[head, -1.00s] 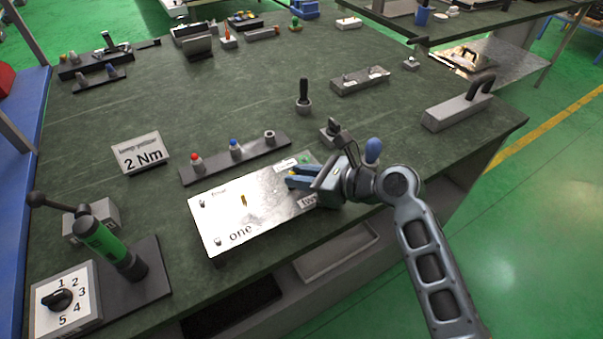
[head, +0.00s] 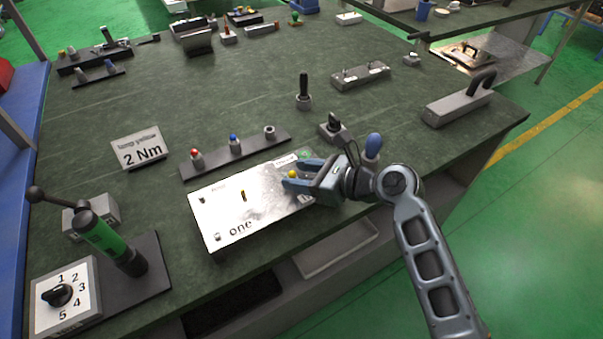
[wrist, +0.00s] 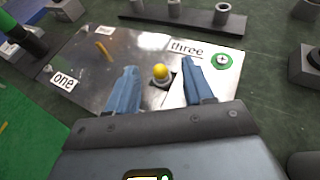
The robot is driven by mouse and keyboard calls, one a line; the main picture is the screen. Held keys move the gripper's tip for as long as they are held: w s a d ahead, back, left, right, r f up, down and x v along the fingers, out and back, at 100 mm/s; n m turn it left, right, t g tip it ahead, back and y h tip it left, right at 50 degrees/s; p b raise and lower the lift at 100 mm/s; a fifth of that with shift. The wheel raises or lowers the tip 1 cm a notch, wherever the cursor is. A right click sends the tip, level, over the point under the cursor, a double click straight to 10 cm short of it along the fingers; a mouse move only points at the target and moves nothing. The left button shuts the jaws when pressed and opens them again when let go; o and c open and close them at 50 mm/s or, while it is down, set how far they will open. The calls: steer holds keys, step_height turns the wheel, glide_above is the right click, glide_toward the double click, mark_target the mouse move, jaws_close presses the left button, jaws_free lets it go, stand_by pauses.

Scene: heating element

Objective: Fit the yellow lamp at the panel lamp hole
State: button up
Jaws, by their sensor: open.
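The yellow lamp (wrist: 161,72) stands on the metal panel (wrist: 85,62) in the wrist view, yellow cap up with a pale collar below. It also shows in the head view (head: 292,174), partly between the fingers. A dark patch lies at its base; I cannot tell how deep it sits in the hole. My gripper (wrist: 159,66) is open, one blue finger on each side of the lamp, with visible gaps between them. In the head view my gripper (head: 295,172) is over the panel's right part.
A holder strip (head: 236,153) with red and blue lamps lies behind the panel. A green-handled tool (head: 105,240) and numbered dial (head: 62,297) are at front left. A black knob (head: 334,127) stands behind my gripper.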

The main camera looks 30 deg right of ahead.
steer(key=v, duration=0.8)
steer(key=shift+b, duration=0.3)
steer(key=shift+w+f, duration=0.1)
steer(key=s+a+f+n+h, duration=0.1)
steer(key=s+f+n+h, duration=0.2)
steer(key=s+n, duration=0.35)
steer(key=s+a+f+n+h, duration=0.1)
steer(key=s+f+n+h, duration=0.25)
steer(key=s, duration=0.65)
steer(key=s+a+r+n+t, duration=0.2)
steer(key=s+r+n, duration=1.1)
steer(key=n, duration=0.7)
steer(key=s+t, duration=0.1)
steer(key=s, duration=0.1)
steer(key=shift+s+a, duration=0.35)
steer(key=shift+s, duration=0.05)
